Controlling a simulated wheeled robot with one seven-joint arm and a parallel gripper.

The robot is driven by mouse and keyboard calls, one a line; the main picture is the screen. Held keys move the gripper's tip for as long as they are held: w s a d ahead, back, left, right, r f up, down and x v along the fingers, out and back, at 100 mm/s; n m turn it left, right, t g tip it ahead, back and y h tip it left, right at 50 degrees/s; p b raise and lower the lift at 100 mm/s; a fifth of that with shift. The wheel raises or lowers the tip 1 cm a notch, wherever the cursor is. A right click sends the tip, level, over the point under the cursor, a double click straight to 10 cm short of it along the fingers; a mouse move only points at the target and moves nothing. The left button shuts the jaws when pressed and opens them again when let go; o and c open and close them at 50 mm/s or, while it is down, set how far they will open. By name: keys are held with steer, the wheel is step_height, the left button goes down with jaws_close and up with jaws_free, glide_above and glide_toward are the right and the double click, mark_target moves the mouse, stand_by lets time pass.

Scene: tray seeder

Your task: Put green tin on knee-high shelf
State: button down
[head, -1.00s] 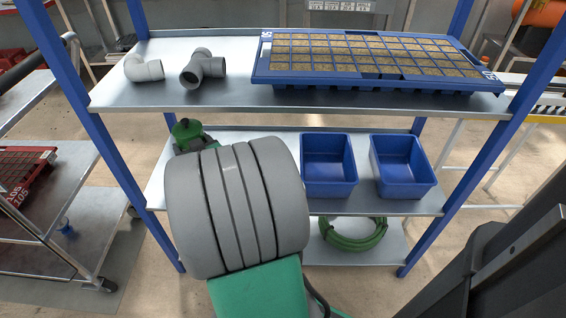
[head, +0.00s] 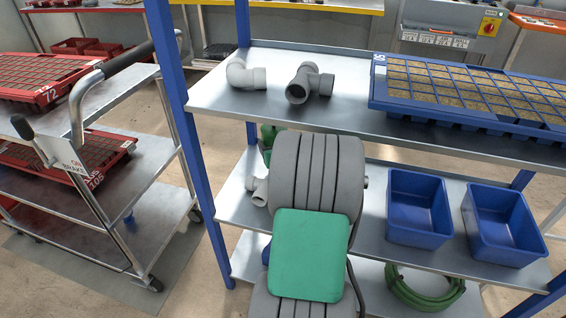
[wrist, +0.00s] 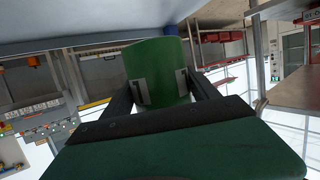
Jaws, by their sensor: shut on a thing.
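My gripper (wrist: 162,90) is shut on the green tin (wrist: 157,62), with one finger on each side, in the wrist view. In the head view the tin (head: 268,138) is mostly hidden behind my grey arm, at the left end of the blue-framed rack, between the top and middle shelf levels. The middle shelf (head: 373,225) is bare metal between my arm and the blue bins. A lower shelf (head: 243,262) lies beneath it. I cannot tell whether the tin touches any shelf.
Two blue bins (head: 418,235) stand on the middle shelf's right, and a pale pipe fitting (head: 258,192) on its left. A green hose (head: 425,298) lies below. Grey pipe fittings (head: 310,83) and a seed tray (head: 470,125) occupy the top shelf. A trolley (head: 155,205) stands left.

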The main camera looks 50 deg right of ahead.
steer(key=d+f, duration=0.1)
steer(key=d+f+b, duration=0.1)
steer(key=f, duration=0.1)
steer(key=shift+w+d+f, duration=0.3)
steer(key=shift+w+d, duration=0.05)
steer(key=shift+d, duration=0.05)
steer(key=shift+f+b, duration=1.05)
steer(key=shift+f, duration=0.6)
steer(key=shift+c, duration=1)
jaws_free()
steer(key=shift+r, duration=0.1)
steer(key=shift+s+r+p, duration=0.2)
steer(key=shift+p, duration=0.15)
steer(key=p+v, duration=0.2)
steer(key=v, duration=0.9)
steer(key=shift+p, duration=0.35)
steer(key=shift+s+a, duration=0.25)
